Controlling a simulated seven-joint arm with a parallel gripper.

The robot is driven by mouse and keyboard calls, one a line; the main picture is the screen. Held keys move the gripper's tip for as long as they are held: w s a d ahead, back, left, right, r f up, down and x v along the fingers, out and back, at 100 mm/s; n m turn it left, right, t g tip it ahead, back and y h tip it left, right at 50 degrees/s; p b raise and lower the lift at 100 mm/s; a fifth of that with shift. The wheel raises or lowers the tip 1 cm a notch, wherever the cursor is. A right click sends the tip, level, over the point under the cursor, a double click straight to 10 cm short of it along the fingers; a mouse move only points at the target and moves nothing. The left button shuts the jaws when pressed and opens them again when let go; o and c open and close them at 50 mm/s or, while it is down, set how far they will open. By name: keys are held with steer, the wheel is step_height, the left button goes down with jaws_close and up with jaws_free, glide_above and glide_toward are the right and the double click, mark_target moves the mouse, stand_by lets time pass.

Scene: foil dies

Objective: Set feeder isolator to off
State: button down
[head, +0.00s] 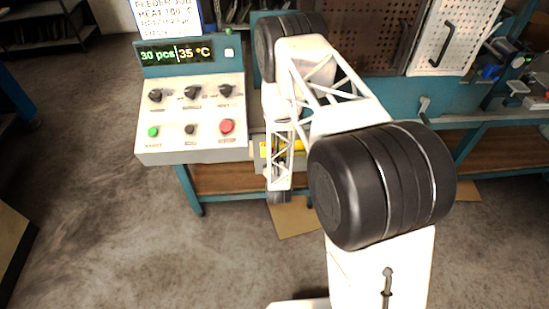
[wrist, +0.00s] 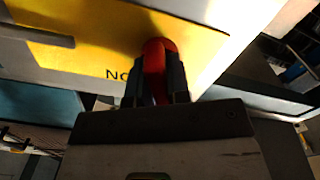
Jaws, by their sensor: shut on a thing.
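The feeder isolator shows in the wrist view as a yellow plate (wrist: 85,58) with a red handle (wrist: 158,48) standing out from it. Part of a printed word starting "NO" shows beside the handle. My gripper (wrist: 157,80) has one dark finger on each side of the red handle and is shut on it. In the head view, small parts of the yellow plate (head: 299,146) show beside my white arm, to the right of the control panel. My arm hides the red handle there, so its position on the plate is hard to read.
A sloped control panel (head: 190,115) with black knobs, a green button (head: 153,132) and a red button (head: 227,126) stands left of my arm. Its display (head: 175,54) reads "30 pcs" and "35 °C". A teal bench (head: 480,120) runs to the right.

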steer(key=n, duration=1.2)
steer(key=shift+n, duration=0.3)
stand_by(0.3)
steer(key=c, duration=1.1)
jaws_free()
steer(key=shift+s, duration=3.9)
